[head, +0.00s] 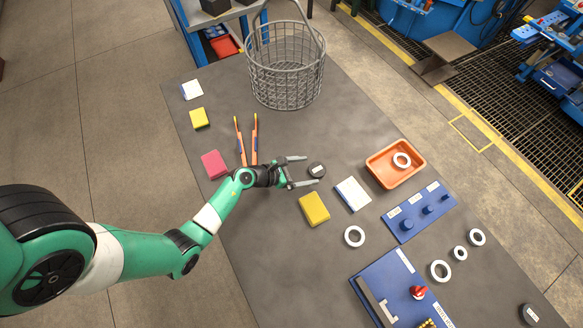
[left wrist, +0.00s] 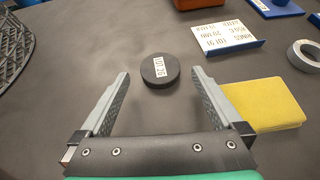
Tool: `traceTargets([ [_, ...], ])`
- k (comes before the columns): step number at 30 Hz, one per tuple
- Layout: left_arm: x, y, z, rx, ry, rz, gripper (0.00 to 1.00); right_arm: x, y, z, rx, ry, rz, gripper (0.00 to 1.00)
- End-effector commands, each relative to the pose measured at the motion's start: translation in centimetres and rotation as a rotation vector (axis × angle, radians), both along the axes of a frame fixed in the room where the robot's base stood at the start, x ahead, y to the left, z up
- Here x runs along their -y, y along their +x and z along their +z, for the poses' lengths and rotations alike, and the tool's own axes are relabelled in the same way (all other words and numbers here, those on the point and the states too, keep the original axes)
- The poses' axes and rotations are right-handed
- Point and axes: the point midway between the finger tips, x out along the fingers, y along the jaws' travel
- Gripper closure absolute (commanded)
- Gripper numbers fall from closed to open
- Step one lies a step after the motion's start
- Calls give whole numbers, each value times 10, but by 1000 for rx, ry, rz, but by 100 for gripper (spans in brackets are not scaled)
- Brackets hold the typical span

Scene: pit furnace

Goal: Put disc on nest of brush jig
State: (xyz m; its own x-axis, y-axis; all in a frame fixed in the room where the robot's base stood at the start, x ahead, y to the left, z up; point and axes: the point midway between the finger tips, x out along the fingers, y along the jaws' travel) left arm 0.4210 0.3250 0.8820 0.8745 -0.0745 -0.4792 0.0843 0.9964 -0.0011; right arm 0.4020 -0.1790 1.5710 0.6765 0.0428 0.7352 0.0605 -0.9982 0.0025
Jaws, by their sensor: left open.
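A black disc (head: 317,170) with a white label lies flat on the dark table. In the left wrist view the disc (left wrist: 160,72) sits ahead, centred between the fingertips, with a gap on each side. My left gripper (head: 311,169) is open and empty, its fingers pointing at the disc. A blue jig (head: 382,268) with a grey handle, a red knob and yellow bristle-like bits stands at the table's lower right; it looks like the brush jig, and its nest is not clear. Another black disc (head: 530,314) lies at the lower right corner. My right gripper is not in view.
A yellow block (head: 314,208) lies close beside the gripper, with a white label card (head: 353,194) beyond. An orange tray (head: 392,179) holds a ring. A blue peg board (head: 419,212) and loose rings (head: 354,236) lie nearby. A wire basket (head: 286,75) stands at the back.

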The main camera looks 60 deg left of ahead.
Motion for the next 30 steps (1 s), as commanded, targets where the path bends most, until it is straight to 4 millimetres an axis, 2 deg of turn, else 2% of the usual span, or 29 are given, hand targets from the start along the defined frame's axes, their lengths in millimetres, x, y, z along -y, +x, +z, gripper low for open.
traceTargets([
  [1,-2,-12,11,-1,-1,6,0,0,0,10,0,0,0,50],
  [6,-5,-49,30,0,0,6,0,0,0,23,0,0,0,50],
  [12,-7,-76,43,0,1,2,0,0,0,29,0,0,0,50],
  [26,-7,-79,45,3,1,0,0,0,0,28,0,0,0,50],
  [29,-12,-67,62,57,-6,17,0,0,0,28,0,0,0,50],
  [30,-16,-56,79,107,-14,33,0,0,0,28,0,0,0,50],
])
